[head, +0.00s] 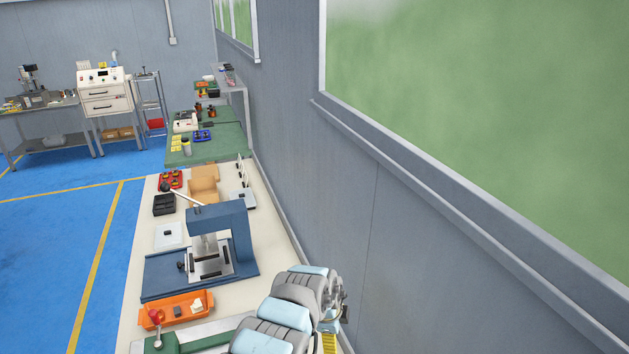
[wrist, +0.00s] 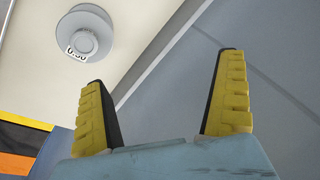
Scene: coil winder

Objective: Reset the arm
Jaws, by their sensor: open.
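My gripper (wrist: 165,72) is open in the wrist view, with its two yellow-and-black fingers spread wide and nothing between them. In the head view my arm is folded at the bottom, right of the orange tray and close to the wall. A small yellow part of my gripper (head: 329,343) shows at the bottom edge there, and the rest is hidden behind the arm. In the wrist view a round grey device (wrist: 84,33) with a small number display lies on the pale bench top (wrist: 165,18), beyond the left finger and apart from it.
The orange tray (head: 176,309) with small parts stands left of my arm. Behind it is a blue press (head: 222,220) on the bench. The grey wall (head: 345,230) runs close along the right side. Open blue floor (head: 45,240) lies to the left.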

